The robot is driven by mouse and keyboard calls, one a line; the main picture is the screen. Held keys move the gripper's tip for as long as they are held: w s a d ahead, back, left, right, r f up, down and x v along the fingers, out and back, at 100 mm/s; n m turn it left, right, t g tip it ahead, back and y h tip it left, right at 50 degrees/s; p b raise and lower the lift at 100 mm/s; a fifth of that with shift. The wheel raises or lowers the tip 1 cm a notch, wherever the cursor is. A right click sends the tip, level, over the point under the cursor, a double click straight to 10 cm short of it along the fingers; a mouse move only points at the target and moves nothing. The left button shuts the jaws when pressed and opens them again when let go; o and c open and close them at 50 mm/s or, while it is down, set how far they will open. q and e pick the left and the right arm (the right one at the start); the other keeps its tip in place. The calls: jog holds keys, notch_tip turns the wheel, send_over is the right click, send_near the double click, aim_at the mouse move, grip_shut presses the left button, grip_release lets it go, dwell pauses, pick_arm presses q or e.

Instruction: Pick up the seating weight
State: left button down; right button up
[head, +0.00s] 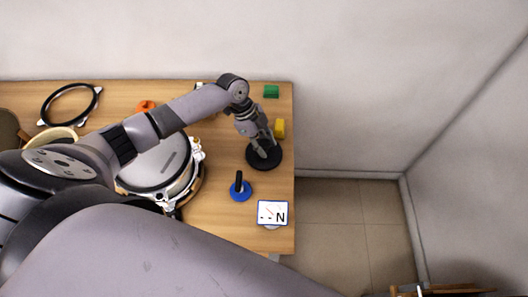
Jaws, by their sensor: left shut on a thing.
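The seating weight (273,160) looks like a dark round disc near the right edge of the wooden table. My left gripper (262,150) reaches down over it from above and is shut on it near its middle. The fingers hide the part they grip. I cannot tell whether the disc rests on the table or is slightly raised. My right gripper is not in view.
A blue disc with a black handle (240,190) and a white card marked N (272,212) are in front of the weight. A round white-lidded device (160,170) is left, partly under my arm.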

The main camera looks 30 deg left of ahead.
pick_arm(q)
jog(key=shift+w+r, duration=0.2)
jog(key=shift+w, duration=0.05)
jog(key=shift+r, duration=0.1)
